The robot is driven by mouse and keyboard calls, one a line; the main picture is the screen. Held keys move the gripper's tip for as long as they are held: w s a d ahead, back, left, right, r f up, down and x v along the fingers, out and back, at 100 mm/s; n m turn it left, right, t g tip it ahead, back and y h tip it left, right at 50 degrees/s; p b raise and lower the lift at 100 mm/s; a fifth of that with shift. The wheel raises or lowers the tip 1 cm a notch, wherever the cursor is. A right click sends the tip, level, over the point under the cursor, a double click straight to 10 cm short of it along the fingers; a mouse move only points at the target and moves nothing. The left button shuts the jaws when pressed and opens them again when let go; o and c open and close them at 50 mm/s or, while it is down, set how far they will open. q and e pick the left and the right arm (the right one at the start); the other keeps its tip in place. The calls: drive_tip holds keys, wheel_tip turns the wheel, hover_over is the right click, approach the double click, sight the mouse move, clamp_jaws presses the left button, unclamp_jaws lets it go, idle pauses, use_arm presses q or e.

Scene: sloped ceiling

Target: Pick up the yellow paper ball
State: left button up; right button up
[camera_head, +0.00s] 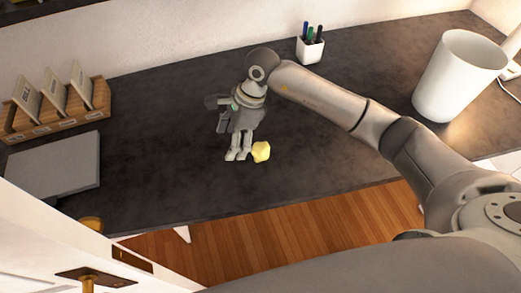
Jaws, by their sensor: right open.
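The yellow paper ball (261,152) is a small crumpled lump on the dark countertop (180,160), near its front edge. My right gripper (238,155) hangs down over the counter with its fingers just left of the ball. The fingertips look close to the ball; whether they touch it I cannot tell. The gripper is open and nothing shows between its fingers. My left gripper is not in view.
A wooden file rack (62,119) and a grey flat slab (55,165) are at the left. A pen cup (310,50) stands at the back, and a white bin (457,80) at the right. The counter around the ball is clear.

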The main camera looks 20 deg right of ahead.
sight(260, 147)
drive_tip(key=d+h, duration=0.1)
drive_tip(key=d, duration=0.2)
drive_tip(key=w+d+h, duration=0.1)
drive_tip(key=d, duration=0.1)
drive_tip(key=w+d+h, duration=0.1)
drive_tip(key=d+h, duration=0.1)
drive_tip(key=d, duration=0.1)
drive_tip(key=shift+w+d+r, duration=0.15)
drive_tip(key=shift+d+r, duration=0.05)
drive_tip(key=shift+d, duration=0.15)
drive_tip(key=f+p, duration=0.1)
drive_tip(key=f, duration=0.3)
drive_tip(key=shift+d+f, duration=0.2)
drive_tip(key=shift+f, duration=0.35)
drive_tip(key=f+p, duration=0.1)
drive_tip(key=f, duration=0.2)
drive_tip(key=s+a+f+p, duration=0.1)
drive_tip(key=shift+a+f+p, duration=0.1)
drive_tip(key=shift+f+p, duration=0.2)
drive_tip(key=shift+f, duration=0.1)
drive_tip(key=shift+w+f, duration=0.1)
drive_tip(key=shift+f, duration=0.2)
drive_tip(key=shift+c, duration=0.5)
drive_tip(key=c, duration=0.6)
